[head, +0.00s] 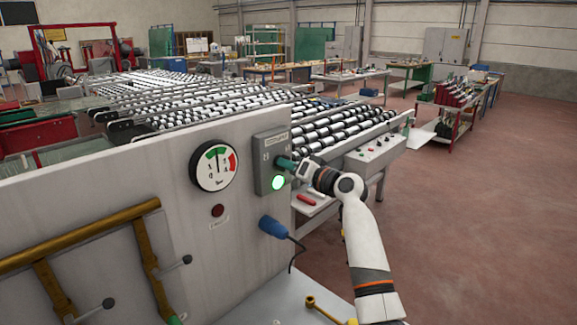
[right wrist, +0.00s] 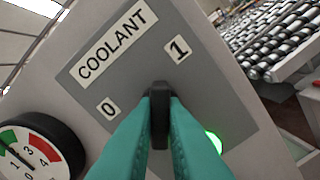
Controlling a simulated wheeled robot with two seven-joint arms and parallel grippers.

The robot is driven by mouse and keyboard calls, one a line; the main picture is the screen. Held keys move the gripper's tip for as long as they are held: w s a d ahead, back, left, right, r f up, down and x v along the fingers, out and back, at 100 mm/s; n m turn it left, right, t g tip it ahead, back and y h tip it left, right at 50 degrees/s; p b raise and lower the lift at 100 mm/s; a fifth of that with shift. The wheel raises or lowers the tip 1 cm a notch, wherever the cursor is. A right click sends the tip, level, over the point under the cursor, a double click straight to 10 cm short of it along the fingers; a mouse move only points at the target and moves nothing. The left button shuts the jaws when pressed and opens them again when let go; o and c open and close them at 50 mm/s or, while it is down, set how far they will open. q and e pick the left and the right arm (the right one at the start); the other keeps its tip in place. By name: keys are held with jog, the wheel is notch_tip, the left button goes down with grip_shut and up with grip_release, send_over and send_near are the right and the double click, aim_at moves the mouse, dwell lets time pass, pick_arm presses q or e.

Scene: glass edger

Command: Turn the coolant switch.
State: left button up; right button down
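The coolant switch is a black knob (right wrist: 159,100) on a grey box (head: 262,152) labelled COOLANT, on the white machine panel. In the right wrist view, marks 0 and 1 stand on either side above the knob. The knob is turned clockwise from the label's upright, its upper end more toward 1. My right gripper (head: 287,163) is at the box, its teal fingers (right wrist: 159,118) closed around the knob, one on each side. A green lamp (head: 278,182) below the knob is lit; it shows partly behind a finger in the right wrist view. My left gripper is out of view.
A pressure gauge (head: 214,166) and a dark red button (head: 217,210) sit left of the box. A blue plug (head: 272,227) with a cable juts out below. Brass pipes (head: 80,234) with levers cross the lower left. A roller conveyor (head: 330,137) lies behind the panel.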

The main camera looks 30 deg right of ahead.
jog(key=n+b, duration=1.5)
jog(key=shift+n, duration=0.4)
dwell(0.5)
jog(key=c, duration=1.5)
grip_release()
